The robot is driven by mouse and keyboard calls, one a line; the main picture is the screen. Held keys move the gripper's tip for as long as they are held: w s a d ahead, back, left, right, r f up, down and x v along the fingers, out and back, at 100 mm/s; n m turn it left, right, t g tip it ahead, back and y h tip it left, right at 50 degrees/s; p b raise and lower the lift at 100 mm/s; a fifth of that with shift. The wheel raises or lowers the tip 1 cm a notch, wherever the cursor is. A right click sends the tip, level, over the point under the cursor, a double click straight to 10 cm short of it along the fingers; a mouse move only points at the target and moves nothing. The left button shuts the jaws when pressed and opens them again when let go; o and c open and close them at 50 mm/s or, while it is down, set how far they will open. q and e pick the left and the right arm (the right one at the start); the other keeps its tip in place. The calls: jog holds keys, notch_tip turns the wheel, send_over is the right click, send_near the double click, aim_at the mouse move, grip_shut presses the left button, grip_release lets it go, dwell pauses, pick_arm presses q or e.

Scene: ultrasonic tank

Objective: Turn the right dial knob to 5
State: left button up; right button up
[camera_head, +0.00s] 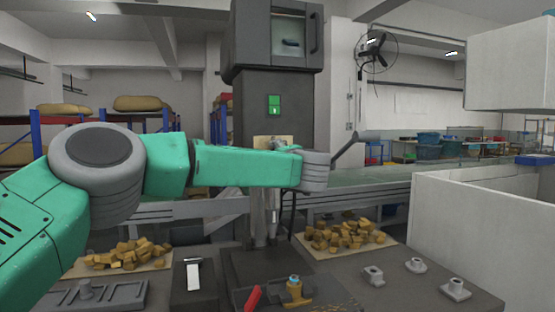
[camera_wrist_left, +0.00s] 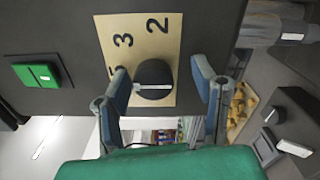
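The black dial knob (camera_wrist_left: 153,77) is on a beige number plate (camera_wrist_left: 138,40) in the left wrist view. Its pale bar lies roughly level across the picture. The numerals 2 and 3 show; another mark at the plate's left edge is partly hidden by a finger. My left gripper (camera_wrist_left: 161,82) is open, one blue-padded finger on each side of the knob. The left finger is close to the knob, but contact is unclear; a gap shows at the right finger. In the head view, my left arm partly hides the plate (camera_head: 272,141) on the dark column. My right gripper is out of view.
A green switch (camera_head: 274,104) sits above the plate on the dark column (camera_head: 248,95). Below are trays with brown blocks (camera_head: 345,236), a red-handled tool (camera_head: 253,298) and metal fittings (camera_head: 373,276). A white-walled enclosure (camera_head: 480,225) stands at right.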

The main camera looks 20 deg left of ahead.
pick_arm(q)
jog(key=v, duration=1.2)
